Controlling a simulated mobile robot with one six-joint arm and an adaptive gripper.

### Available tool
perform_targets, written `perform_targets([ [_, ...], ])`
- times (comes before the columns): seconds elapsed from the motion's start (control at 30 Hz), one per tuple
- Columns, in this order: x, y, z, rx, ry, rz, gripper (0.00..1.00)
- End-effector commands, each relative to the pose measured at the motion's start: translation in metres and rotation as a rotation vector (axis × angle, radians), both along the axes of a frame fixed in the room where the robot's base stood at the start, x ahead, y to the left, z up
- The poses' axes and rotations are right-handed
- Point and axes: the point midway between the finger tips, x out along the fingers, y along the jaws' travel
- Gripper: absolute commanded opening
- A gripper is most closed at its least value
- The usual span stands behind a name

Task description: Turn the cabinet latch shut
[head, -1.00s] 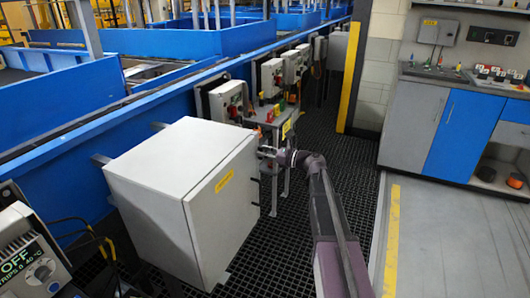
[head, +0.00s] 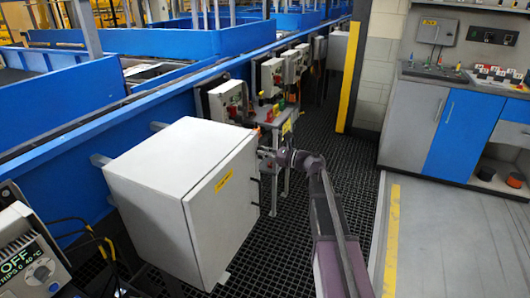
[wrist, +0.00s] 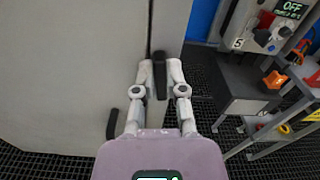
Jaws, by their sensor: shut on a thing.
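The grey cabinet (head: 150,165) stands at the left of the head view, with a yellow label on its front. Its grey face (wrist: 70,60) fills the left of the wrist view, beside a dark vertical seam. A black latch (wrist: 159,80) sits at this seam, its long side upright in the picture. My gripper (wrist: 160,72) is shut on the latch, one finger on each side. In the head view my gripper (head: 265,153) is at the cabinet's far front edge, and the latch cannot be made out there.
A black handle (wrist: 112,124) sticks out lower on the cabinet face. A small stand (head: 275,125) with coloured parts and wall control boxes (head: 228,100) are just beyond the cabinet. Dark grating floor (head: 300,235) lies clear around my arm.

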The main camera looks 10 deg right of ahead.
Motion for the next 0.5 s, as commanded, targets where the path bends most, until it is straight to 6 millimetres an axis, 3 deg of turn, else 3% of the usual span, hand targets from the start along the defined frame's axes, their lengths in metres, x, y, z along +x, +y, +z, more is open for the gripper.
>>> perform_targets([
  [0.5,-0.0073,0.0057,-0.0035,-0.269,-0.367,0.008,0.0],
])
